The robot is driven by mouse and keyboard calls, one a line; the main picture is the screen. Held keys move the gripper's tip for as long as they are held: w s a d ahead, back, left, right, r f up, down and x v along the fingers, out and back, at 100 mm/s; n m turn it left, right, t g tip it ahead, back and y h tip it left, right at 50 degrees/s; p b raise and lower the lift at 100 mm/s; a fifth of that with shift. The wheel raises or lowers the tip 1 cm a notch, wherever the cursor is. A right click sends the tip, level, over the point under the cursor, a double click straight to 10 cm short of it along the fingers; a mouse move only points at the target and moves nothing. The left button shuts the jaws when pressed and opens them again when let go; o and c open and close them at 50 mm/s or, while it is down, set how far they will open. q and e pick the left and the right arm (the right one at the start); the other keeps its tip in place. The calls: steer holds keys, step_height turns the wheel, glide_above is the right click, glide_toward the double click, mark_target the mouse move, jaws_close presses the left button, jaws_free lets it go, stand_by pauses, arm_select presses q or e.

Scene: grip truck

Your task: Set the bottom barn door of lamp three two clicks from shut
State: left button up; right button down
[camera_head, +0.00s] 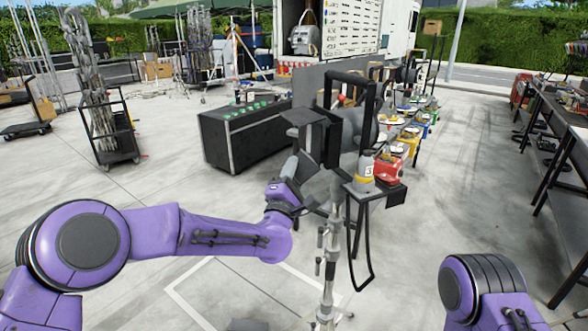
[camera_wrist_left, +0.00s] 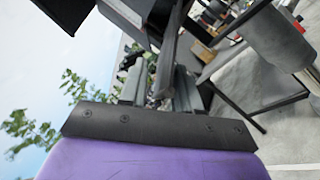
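A dark lamp (camera_head: 342,128) with a black yoke stands on a silver stand (camera_head: 328,262) in the middle of the head view. A flat dark flap (camera_head: 305,117) sticks out at its upper left. I cannot tell which flap is the bottom barn door. My left gripper (camera_head: 312,172) is at the lamp's lower left, partly lost against the dark parts. In the left wrist view its fingers (camera_wrist_left: 158,92) point up toward a thin dark bar (camera_wrist_left: 172,45); contact and finger gap are unclear. Dark panels (camera_wrist_left: 125,18) lie close above. My right gripper is out of view.
A grey bottle-shaped thing with a yellow band (camera_head: 362,176) and a red box (camera_head: 389,168) sit just right of the stand. A black cable loop (camera_head: 369,270) hangs there. A black case (camera_head: 245,135) stands behind left.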

arm_select(q)
jaws_close()
steer(key=shift+s+a+r+m+g+p, duration=0.1)
steer(key=shift+r+m+g+p, duration=0.4)
steer(key=shift+p, duration=0.3)
steer(key=r+m+g+p, duration=0.1)
steer(key=m+g+p, duration=0.1)
steer(key=p, duration=0.2)
steer(key=r+m+g+p, duration=0.1)
steer(key=m+p, duration=0.1)
steer(key=p, duration=0.2)
steer(key=shift+s+a+r+m+g, duration=0.1)
steer(key=shift+a+r+m+g, duration=0.1)
steer(key=shift+m+g, duration=0.15)
steer(key=shift+m+g+y+p, duration=0.3)
steer(key=shift+m+g+p, duration=0.2)
steer(key=shift+p, duration=0.4)
jaws_free()
